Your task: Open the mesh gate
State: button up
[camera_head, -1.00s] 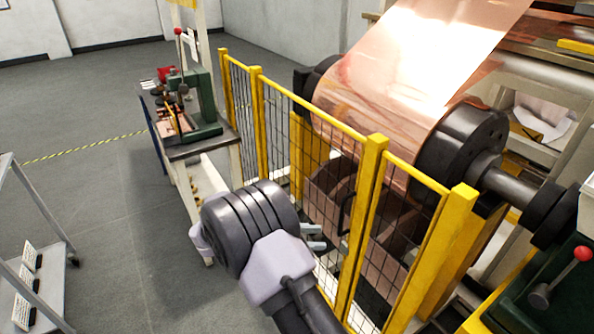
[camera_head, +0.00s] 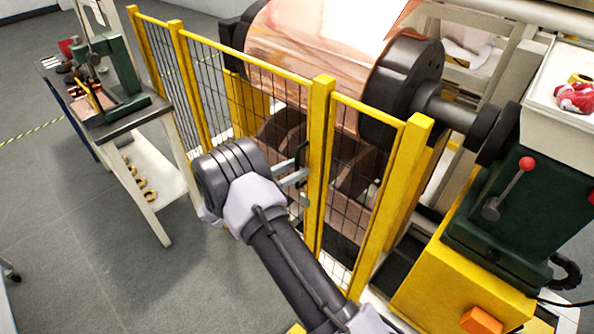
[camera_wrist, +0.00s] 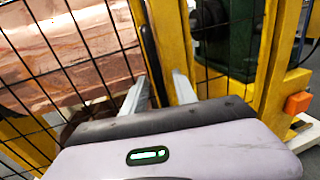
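The mesh gate (camera_head: 250,67) is a yellow-framed panel of black wire mesh, standing closed in line with the fence beside a yellow post (camera_head: 320,150). Its black upright handle (camera_head: 301,155) is on the gate's right side, close to that post; it also shows in the wrist view (camera_wrist: 149,50). My gripper (camera_head: 304,184) is at the handle's height, pointing at the gate. In the wrist view my gripper (camera_wrist: 160,86) has its two grey fingers apart, with the handle's line running between them. Whether a finger touches the handle cannot be told.
A copper foil roll (camera_head: 310,55) lies behind the fence. A workbench (camera_head: 125,118) with a green press stands at the left. A yellow and green machine (camera_head: 500,220) with a red-knobbed lever is at the right. Grey floor before the gate is open.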

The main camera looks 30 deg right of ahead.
jog(key=shift+w+d, duration=0.1)
jog(key=shift+d, duration=0.3)
grip_shut()
dwell(1.2)
